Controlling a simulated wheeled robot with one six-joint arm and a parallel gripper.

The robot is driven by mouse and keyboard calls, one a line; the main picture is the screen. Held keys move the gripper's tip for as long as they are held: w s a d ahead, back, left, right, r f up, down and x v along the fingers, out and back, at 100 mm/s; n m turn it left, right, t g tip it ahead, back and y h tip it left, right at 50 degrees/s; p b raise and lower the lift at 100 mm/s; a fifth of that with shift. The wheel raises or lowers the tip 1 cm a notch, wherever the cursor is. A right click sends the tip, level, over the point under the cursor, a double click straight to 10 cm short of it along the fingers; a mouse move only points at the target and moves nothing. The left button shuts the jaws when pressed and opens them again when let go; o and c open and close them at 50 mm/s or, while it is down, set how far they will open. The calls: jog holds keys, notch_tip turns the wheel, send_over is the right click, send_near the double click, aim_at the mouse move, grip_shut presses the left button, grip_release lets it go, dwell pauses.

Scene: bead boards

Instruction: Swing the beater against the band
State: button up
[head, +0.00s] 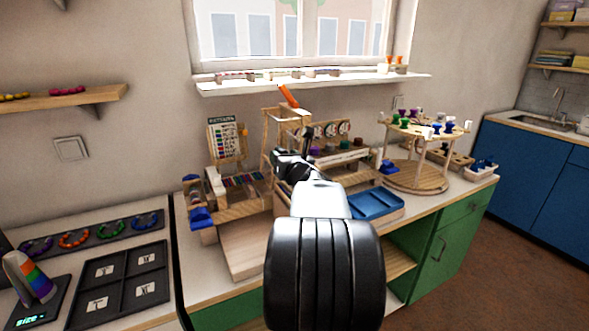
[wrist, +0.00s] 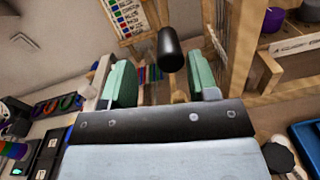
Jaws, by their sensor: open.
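My gripper (wrist: 163,84) is open in the wrist view, with one green pad at the left and one at the right. A black cylinder (wrist: 170,48), which looks like the beater's end, stands just beyond and between the pads, with no visible grip on it. A pale wooden rod shows below it, partly hidden by the gripper. In the head view my arm covers most of this spot, in front of a wooden frame (head: 268,126). An orange piece (head: 289,96) tilts at the frame's top. I cannot tell which part is the band.
A pattern chart (head: 227,138) and a tray of coloured bead rows stand left of the frame. A blue tray (head: 375,203) lies to the right. A round wooden stand (head: 417,178) with pegs is further right. Wooden posts (wrist: 243,50) rise close to the gripper's right side.

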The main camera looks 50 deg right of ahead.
jog(key=v, duration=1)
jog(key=shift+s+a, duration=0.15)
jog(key=shift+s, duration=0.15)
jog(key=a+f+n+g+y+p, duration=0.25)
jog(key=a+f+n+y, duration=0.35)
jog(key=n, duration=0.5)
jog(key=a+f+n+g+y+p, duration=0.1)
jog(key=a+f+n+g+y, duration=0.2)
jog(key=a+n, duration=0.55)
jog(key=s+a+r+n+g+h+p, duration=0.1)
jog(key=s+a+r+n+g+p, duration=0.1)
jog(key=a+n, duration=0.6)
jog(key=s+a+r+n+g+p, duration=0.2)
jog(key=a+n+g+p, duration=0.3)
jog(key=n, duration=1)
jog(key=a+p, duration=0.2)
jog(key=a, duration=0.1)
jog(key=shift+s+a+h, duration=0.25)
jog(key=shift+a+h, duration=0.1)
jog(key=shift+h, duration=0.05)
jog(key=shift+r, duration=0.1)
